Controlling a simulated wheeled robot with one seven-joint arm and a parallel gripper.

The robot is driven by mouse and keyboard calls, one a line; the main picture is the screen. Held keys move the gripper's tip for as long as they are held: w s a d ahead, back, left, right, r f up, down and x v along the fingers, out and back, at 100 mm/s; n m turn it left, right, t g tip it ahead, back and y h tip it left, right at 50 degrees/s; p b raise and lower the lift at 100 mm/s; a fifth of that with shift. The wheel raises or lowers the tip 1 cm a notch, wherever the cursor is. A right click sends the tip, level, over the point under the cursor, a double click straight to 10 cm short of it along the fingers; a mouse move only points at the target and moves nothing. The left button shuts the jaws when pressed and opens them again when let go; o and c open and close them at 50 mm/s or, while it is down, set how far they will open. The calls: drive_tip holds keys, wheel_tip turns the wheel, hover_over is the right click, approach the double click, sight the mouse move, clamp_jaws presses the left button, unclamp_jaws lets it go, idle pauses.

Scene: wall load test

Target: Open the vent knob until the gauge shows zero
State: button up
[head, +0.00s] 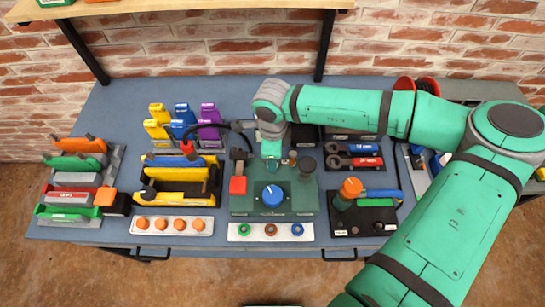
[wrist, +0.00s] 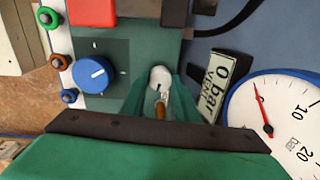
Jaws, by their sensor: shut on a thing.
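My gripper (head: 270,152) reaches down onto the back of the green test unit (head: 240,206). In the wrist view my gripper (wrist: 160,100) has its green fingers shut on a small pale knob (wrist: 160,75) with a brass stem, which I take as the vent knob. A sign reading "0 bar VENT" (wrist: 217,85) stands beside it. The white gauge (wrist: 285,125) with a blue rim is at the right edge, partly cut off. Its red needle points up and slightly left, away from the 10 and 20 marks; the exact reading is unclear. My arm hides the gauge in the head view.
Tool racks and holders crowd the blue bench (head: 110,108). A shelf (head: 180,6) hangs above.

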drive_tip(key=shift+w+a+n, duration=0.1)
drive_tip(key=shift+n, duration=0.9)
drive_tip(key=o, duration=1.1)
drive_tip(key=shift+c, duration=0.2)
wheel_tip(320, 180, up, 11)
drive_tip(key=shift+s, duration=0.2)
drive_tip(key=shift+f, duration=0.1)
